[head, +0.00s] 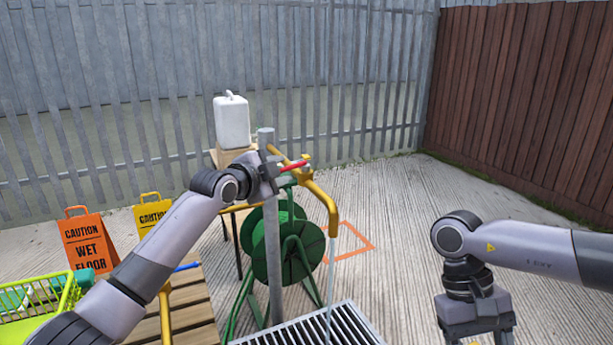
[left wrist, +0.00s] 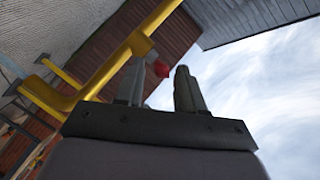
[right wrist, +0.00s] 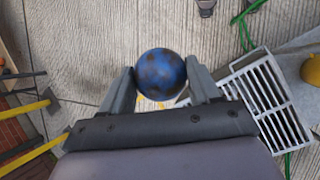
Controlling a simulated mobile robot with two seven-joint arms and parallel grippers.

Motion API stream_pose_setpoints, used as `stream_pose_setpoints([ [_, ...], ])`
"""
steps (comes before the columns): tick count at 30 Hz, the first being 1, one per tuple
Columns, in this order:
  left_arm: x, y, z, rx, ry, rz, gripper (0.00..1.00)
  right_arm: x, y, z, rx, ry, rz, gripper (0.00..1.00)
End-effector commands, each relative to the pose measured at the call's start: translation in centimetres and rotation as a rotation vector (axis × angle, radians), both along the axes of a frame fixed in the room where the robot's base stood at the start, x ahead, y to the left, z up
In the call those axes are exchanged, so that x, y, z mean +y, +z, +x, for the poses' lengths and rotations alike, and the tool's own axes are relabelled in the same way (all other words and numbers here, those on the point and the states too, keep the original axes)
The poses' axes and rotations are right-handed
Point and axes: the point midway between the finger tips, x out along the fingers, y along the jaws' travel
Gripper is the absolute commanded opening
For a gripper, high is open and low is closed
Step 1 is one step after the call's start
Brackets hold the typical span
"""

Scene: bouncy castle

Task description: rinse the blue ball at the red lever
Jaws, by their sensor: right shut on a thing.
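The red lever (head: 294,165) sits on a yellow tap (head: 318,192) fixed to a grey post. My left gripper (head: 277,168) is at the lever; in the left wrist view its fingers are apart, with the red lever end (left wrist: 161,69) showing between them. A thin pale stream (head: 329,285) runs down from the tap spout to the floor grate (head: 300,332). My right gripper (right wrist: 163,88) is shut on the blue ball (right wrist: 161,73), which has dark brownish smudges. In the head view the right gripper (head: 478,335) is low at right, away from the stream, with its ball out of sight.
A second yellow tap with a blue lever (head: 187,266) stands left by a wooden slatted surface (head: 190,300). A green hose reel (head: 270,255) is behind the post. Caution signs (head: 88,243) and a lime crate (head: 35,315) are at left. Concrete at right is clear.

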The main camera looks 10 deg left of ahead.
Motion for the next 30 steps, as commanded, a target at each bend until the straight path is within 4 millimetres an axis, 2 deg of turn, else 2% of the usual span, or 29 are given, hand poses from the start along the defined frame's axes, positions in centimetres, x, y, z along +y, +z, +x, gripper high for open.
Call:
stream_pose_setpoints([
  [21,3.0,1.5,-7.0,0.000,0.001,0.003,0.38,0.0,-0.9,0.0,0.000,0.000,0.000,0.33],
  [30,3.4,1.8,-8.0,0.001,0.001,0.002,0.38,0.0,-0.9,0.0,0.000,0.000,0.000,0.33],
])
